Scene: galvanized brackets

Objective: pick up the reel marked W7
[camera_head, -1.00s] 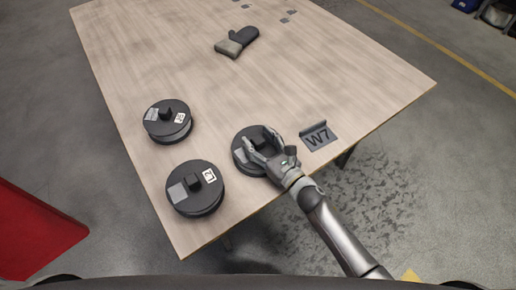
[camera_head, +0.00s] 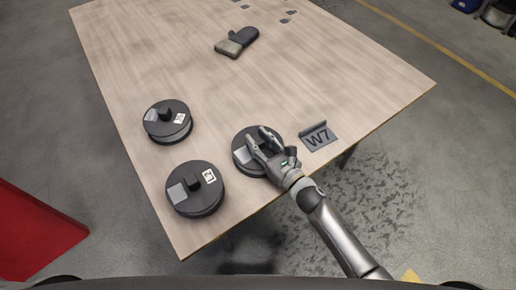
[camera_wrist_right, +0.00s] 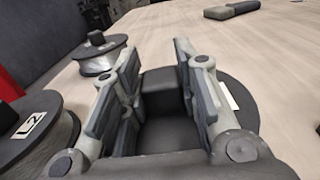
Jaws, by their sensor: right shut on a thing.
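A dark reel (camera_head: 243,156) sits near the table's front right edge, beside a dark plate marked W7 (camera_head: 318,137). My right gripper (camera_head: 264,138) is over this reel, shut on its raised block-shaped hub. In the right wrist view the hub (camera_wrist_right: 164,98) stands between the fingers of the gripper (camera_wrist_right: 157,62), and the reel's top (camera_wrist_right: 239,94) shows behind the right finger with a white label edge. The label's text is hidden. The reel appears to rest on the table. My left gripper is not in view.
A reel marked L2 (camera_head: 186,205) stands to the left at the table's front, and another reel (camera_head: 158,134) behind it. The table's middle is clear.

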